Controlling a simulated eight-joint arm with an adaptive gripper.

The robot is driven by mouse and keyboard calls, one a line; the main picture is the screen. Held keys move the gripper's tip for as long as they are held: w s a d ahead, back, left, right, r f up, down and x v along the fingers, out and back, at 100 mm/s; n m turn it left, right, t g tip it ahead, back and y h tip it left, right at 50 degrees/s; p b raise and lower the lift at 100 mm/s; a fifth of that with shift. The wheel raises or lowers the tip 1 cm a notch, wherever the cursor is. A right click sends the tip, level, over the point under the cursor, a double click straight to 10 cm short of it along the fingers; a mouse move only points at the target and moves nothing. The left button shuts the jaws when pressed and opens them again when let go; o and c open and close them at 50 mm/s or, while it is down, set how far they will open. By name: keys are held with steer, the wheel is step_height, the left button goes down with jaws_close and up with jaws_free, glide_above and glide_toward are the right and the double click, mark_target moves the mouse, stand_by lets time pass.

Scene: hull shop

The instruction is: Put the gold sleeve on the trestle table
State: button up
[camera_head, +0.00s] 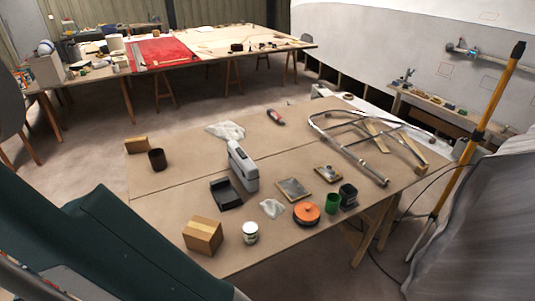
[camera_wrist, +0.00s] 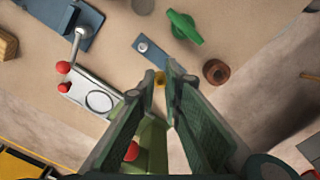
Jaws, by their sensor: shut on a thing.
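My gripper (camera_wrist: 161,76) shows in the wrist view, its two green fingers close together at their tips. It is shut on a small gold piece, the gold sleeve (camera_wrist: 159,88), which is mostly hidden by the fingers. The sleeve is above a brown work surface, and I cannot tell how high. The trestle table (camera_head: 185,184) is in the head view, brown-topped and with wooden legs. My gripper and the sleeve do not show in the head view.
The table holds a grey device (camera_head: 243,166), a cardboard box (camera_head: 203,236), an orange reel (camera_head: 306,214) and a tubular frame (camera_head: 350,155). Bare patches lie between them. Below my gripper are a green piece (camera_wrist: 184,27), a brown ring (camera_wrist: 216,72) and a red-knobbed metal plate (camera_wrist: 85,88).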

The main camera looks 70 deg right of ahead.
steer(key=w+d+m, duration=0.3)
steer(key=w+d, duration=0.1)
steer(key=d, duration=1.1)
steer(key=w+d+m, duration=0.3)
steer(key=w+d, duration=0.1)
steer(key=d, duration=1.1)
steer(key=w+d+m, duration=0.3)
steer(key=w+d, duration=0.1)
steer(key=d, duration=1.1)
steer(key=m, duration=0.9)
glide_above(183, 176)
steer(key=shift+d, duration=0.15)
steer(key=shift+f, duration=0.15)
steer(key=shift+f, duration=3)
steer(key=shift+f, duration=1.9)
